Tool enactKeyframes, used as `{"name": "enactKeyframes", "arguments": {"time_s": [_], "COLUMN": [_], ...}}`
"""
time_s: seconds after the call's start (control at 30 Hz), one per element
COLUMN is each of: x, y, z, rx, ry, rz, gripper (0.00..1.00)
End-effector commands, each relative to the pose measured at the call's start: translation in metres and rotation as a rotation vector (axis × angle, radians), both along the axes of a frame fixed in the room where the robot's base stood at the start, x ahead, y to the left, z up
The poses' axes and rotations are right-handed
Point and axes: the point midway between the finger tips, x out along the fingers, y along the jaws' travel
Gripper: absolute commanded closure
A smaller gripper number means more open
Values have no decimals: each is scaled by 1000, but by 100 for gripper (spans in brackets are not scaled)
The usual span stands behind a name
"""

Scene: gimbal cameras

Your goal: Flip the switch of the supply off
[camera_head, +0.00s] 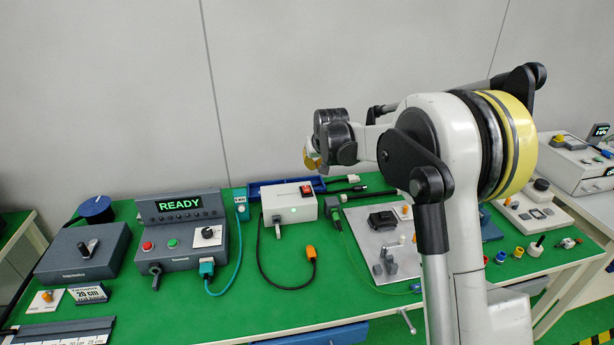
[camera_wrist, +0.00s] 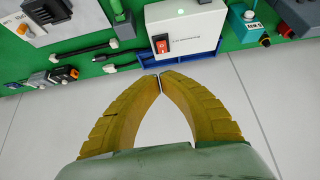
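The supply is a white box (camera_head: 288,207) on the green table in the head view, with a small green light on its front. Its red rocker switch (camera_head: 306,190) sits at the upper right of the box. The tips appear just below the switch in that view, with a visible gap. In the head view my gripper (camera_head: 312,160) is above the box.
A blue tray (camera_head: 262,188) lies behind the supply. A READY console (camera_head: 180,235) stands to its left, and a grey panel (camera_head: 378,222) to its right. A black cable with an orange plug (camera_head: 311,253) lies in front. The green table front is mostly clear.

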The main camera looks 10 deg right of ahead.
Motion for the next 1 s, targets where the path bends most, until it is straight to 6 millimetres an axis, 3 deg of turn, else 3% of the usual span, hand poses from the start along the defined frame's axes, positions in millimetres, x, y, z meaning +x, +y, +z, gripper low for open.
{"name": "enactKeyframes", "arguments": {"time_s": [0.1, 0.2, 0.73, 1.0], "x": [21, 30, 37, 63], "y": [0, 0, 0, 0], "z": [-14, -23, -33, -71], "rx": [0, 0, 0, 0], "ry": [0, 0, 0, 0], "rz": [0, 0, 0, 0], "gripper": [100, 100, 100, 100]}}
